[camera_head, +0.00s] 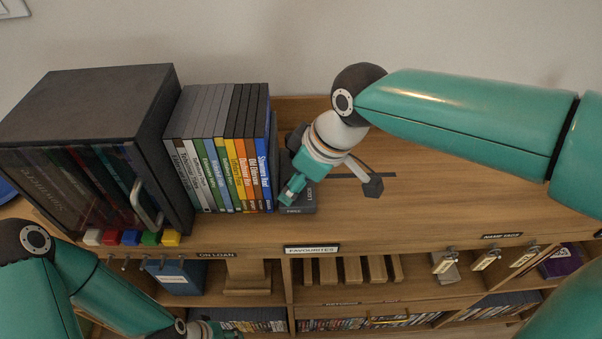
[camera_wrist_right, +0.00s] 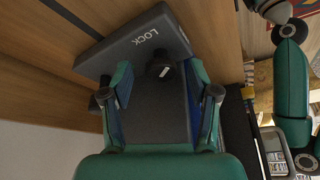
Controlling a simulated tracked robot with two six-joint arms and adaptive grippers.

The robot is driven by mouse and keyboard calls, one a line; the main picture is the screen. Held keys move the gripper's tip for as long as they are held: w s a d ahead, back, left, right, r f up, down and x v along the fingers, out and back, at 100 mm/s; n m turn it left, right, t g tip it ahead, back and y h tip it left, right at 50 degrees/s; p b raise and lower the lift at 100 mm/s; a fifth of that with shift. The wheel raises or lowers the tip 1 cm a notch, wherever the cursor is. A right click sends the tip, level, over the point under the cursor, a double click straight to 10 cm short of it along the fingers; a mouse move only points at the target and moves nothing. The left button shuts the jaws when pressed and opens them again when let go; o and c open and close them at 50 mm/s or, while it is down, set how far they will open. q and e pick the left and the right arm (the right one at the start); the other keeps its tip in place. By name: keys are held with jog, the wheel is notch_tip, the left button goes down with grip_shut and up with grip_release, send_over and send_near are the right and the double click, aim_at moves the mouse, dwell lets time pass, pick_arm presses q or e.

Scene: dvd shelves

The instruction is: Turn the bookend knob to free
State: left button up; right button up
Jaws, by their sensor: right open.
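The dark grey bookend (camera_head: 274,165) stands at the right end of the DVD row, and its base plate (camera_head: 309,196) carries the word LOCK. In the right wrist view the bookend's base (camera_wrist_right: 120,50) shows LOCK beside a small black knob (camera_wrist_right: 160,67). My right gripper (camera_head: 291,190) is over the base; in the right wrist view its open teal fingers (camera_wrist_right: 160,82) are on either side of the bookend near the knob. Whether they touch it I cannot tell. The knob is hidden by the gripper in the head view. My left gripper (camera_head: 212,328) is at the bottom edge, partly cut off.
A row of DVDs (camera_head: 222,150) stands left of the bookend, beside a dark glass-fronted cabinet (camera_head: 95,110). A FAVOURITES label (camera_head: 311,249) is on the shelf's front edge. Tagged keys (camera_head: 484,260) hang at the lower right. The wooden top (camera_head: 450,205) is mostly clear to the right.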

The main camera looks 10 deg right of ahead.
jog(key=v, duration=1.2)
jog(key=shift+d+f, duration=0.1)
